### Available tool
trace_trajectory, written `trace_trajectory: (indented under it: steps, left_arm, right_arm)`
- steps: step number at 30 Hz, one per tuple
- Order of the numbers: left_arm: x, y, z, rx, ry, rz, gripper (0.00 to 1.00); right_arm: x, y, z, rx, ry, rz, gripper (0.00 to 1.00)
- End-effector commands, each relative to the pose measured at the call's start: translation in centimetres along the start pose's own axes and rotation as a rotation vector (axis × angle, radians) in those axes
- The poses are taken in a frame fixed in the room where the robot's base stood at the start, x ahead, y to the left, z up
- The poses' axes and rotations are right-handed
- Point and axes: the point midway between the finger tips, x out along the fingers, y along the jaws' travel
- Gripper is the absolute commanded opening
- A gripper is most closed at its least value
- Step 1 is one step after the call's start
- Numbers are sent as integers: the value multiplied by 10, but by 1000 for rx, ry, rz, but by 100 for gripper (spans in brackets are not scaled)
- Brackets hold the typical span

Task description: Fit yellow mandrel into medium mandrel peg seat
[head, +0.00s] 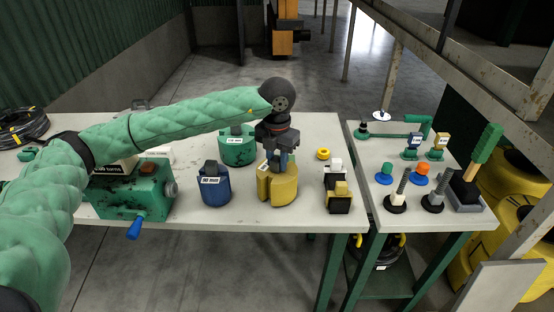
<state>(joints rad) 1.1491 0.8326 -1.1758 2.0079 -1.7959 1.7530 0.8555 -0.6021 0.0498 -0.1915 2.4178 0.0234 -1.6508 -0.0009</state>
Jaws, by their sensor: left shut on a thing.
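The yellow mandrel (264,191) is a slotted cylinder with a label, near the middle of the front table in the head view. My left gripper (281,160) comes down over it from above and is shut on its top. The mandrel looks upright; I cannot tell whether it rests on the table or hangs just above it. A blue mandrel (215,192) stands to its left, and a green mandrel (238,152) stands behind, partly covered by my arm. I cannot pick out the medium mandrel peg seat for certain. My right gripper is not in view.
A green crank box (130,198) with a grey hub (171,188) and blue handle (139,227) stands left on the table (310,213). Black-and-yellow blocks (340,205) and a yellow ring (323,154) lie right. A side table (405,215) holds several fittings and a green-handled tool (487,143).

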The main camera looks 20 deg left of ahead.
Motion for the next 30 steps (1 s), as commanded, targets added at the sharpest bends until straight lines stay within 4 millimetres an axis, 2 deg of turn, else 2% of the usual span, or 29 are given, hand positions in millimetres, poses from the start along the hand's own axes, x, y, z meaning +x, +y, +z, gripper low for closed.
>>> trace_trajectory:
  steps: [5, 6, 9, 15, 18, 30]
  left_arm:
    - [1, 0, 0, 1, 1, 0, 0]
    - [1, 0, 0, 1, 1, 0, 31]
    - [1, 0, 0, 0, 1, 0, 51]
    - [1, 0, 0, 0, 1, 0, 53]
    - [2, 0, 0, 0, 2, 0, 64]
    - [1, 0, 0, 0, 1, 0, 64]
  right_arm:
    - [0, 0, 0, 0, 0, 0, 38]
    - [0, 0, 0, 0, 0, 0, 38]
    - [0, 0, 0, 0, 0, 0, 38]
    - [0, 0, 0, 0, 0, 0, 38]
    - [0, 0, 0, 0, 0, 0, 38]
    - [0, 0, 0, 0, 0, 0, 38]
